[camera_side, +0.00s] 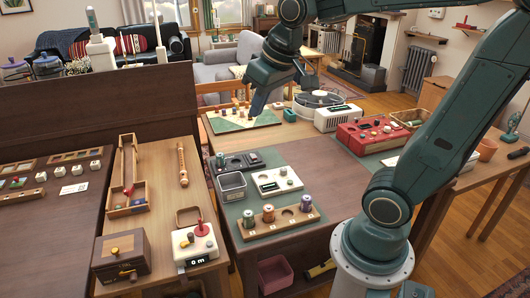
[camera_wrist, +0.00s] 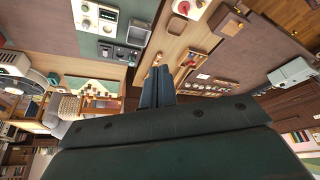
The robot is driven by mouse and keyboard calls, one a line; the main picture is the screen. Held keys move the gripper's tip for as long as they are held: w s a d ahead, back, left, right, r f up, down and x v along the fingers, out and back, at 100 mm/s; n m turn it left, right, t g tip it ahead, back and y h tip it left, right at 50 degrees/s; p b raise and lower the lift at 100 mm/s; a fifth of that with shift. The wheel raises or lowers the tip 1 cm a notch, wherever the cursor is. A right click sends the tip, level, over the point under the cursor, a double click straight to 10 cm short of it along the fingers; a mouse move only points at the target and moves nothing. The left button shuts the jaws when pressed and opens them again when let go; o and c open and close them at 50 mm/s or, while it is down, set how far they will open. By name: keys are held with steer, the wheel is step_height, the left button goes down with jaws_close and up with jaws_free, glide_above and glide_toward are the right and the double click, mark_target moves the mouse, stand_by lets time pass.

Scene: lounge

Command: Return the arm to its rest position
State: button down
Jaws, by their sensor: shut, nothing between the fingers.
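My gripper (camera_side: 257,105) hangs in the air above the far part of the tables, at the top middle of the side view. Its fingers are together and hold nothing. In the wrist view the closed fingers (camera_wrist: 157,88) point up the picture, over the tables, clear of any object. My arm spans from its base at the lower right of the side view, up and over to the left.
A spool rack (camera_side: 278,222), a white panel (camera_side: 275,183) and a grey bin (camera_side: 232,187) stand on the middle table. A red device (camera_side: 372,134) and a turntable (camera_side: 318,99) are at the right. A dark partition (camera_side: 90,108) rises at the left. The brown mat's middle is clear.

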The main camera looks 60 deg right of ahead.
steer(key=s+a+f+n, duration=0.2)
steer(key=s+a, duration=0.2)
steer(key=s, duration=0.6)
steer(key=shift+s+a+f+t+y, duration=0.25)
steer(key=shift+s+a+t+y, duration=0.05)
steer(key=shift+s+t+y, duration=0.1)
